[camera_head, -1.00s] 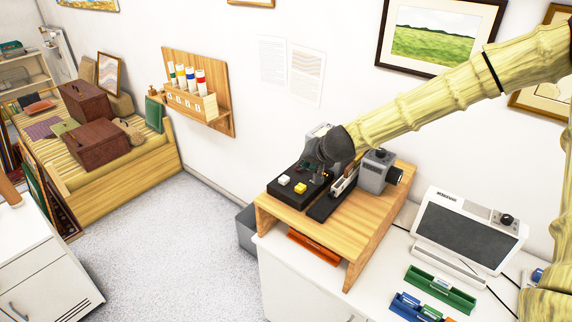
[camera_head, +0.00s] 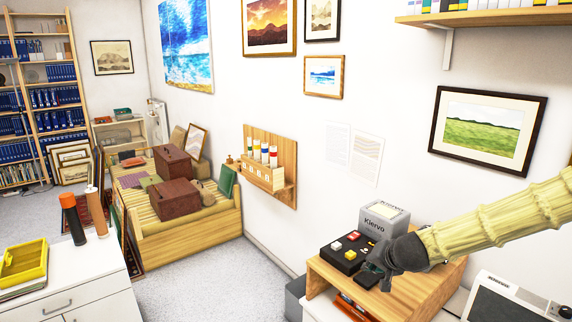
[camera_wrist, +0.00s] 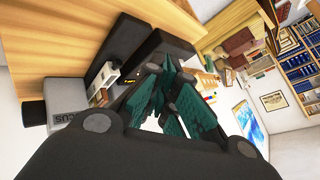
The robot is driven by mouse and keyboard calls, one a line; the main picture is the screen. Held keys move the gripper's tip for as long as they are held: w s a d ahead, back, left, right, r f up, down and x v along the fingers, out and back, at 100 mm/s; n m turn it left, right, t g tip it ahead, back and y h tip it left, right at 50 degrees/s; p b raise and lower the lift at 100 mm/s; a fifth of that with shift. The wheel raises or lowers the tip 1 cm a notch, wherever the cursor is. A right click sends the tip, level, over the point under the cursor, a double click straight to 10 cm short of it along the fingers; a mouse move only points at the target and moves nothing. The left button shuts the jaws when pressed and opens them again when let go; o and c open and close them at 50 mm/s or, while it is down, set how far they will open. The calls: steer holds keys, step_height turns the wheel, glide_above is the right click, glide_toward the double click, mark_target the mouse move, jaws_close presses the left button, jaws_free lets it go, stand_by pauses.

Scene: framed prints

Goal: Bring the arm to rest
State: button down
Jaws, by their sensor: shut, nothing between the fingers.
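My arm reaches in from the right in the head view, with a pale, bamboo-like sleeve. My dark gripper (camera_head: 378,270) is at its end, over the wooden stand (camera_head: 322,268). It appears beside the black button box (camera_head: 340,258) with its white, red and yellow buttons. In the wrist view the green-faced fingers of my gripper (camera_wrist: 165,75) are folded together with nothing between them. The head view does not show whether the gripper touches anything on the stand; my gripper and forearm hide part of the stand top.
A grey box (camera_head: 383,222) marked Kiervo stands behind my gripper. A grey-framed screen device (camera_head: 505,300) is at the lower right. A framed landscape (camera_head: 487,130) hangs above my arm. A shelf (camera_head: 490,17) is higher up. Open floor (camera_head: 195,275) lies left of the stand.

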steer(key=s+a+f+n+g+b, duration=0.1)
steer(key=s+f, duration=0.4)
steer(key=f, duration=0.3)
steer(key=s+a+f+n+g+h+b, duration=0.1)
steer(key=s+a+f, duration=0.1)
steer(key=s+f, duration=0.45)
steer(key=s+a+f+n+g+b, duration=0.1)
steer(key=s+f+g, duration=0.15)
steer(key=f, duration=0.75)
steer(key=s+f+n+g+b, duration=0.1)
steer(key=s+f, duration=0.4)
steer(key=s, duration=0.6)
steer(key=s+d+f+n+g+b, duration=0.1)
steer(key=s+f+g, duration=0.1)
steer(key=s+f, duration=0.4)
steer(key=s+d+f+n+g+h+b, duration=0.1)
steer(key=s+f, duration=0.5)
steer(key=s, duration=1)
steer(key=shift+s+d+f, duration=0.15)
steer(key=shift+s+f, duration=0.05)
steer(key=shift+f, duration=0.05)
